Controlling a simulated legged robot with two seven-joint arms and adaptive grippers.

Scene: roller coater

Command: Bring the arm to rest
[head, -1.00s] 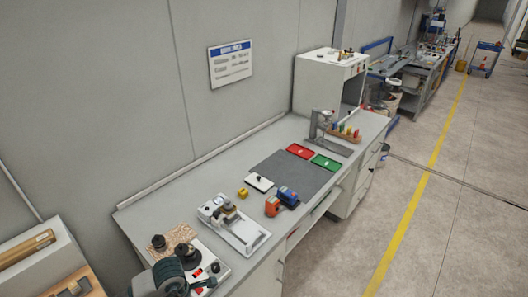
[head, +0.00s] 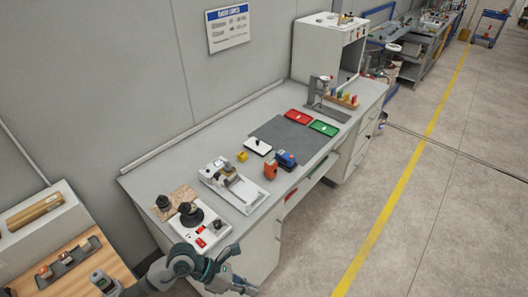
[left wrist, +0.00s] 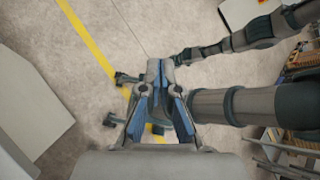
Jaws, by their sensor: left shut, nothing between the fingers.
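My left gripper (head: 246,287) is at the bottom of the head view, at the end of my arm that comes in from the lower left. It is just off the near end of the grey workbench (head: 150,190), low over the floor side. In the left wrist view the left gripper's fingers (left wrist: 161,66) come together at the tips, with nothing between them, over the concrete floor. I cannot make out my right gripper.
The bench bears a white device with black knobs (head: 195,222), a white fixture (head: 232,188), orange and blue blocks (head: 286,160), and red (head: 298,117) and green (head: 324,128) trays. A wooden-topped stand (head: 70,262) is at left. The floor at right is open.

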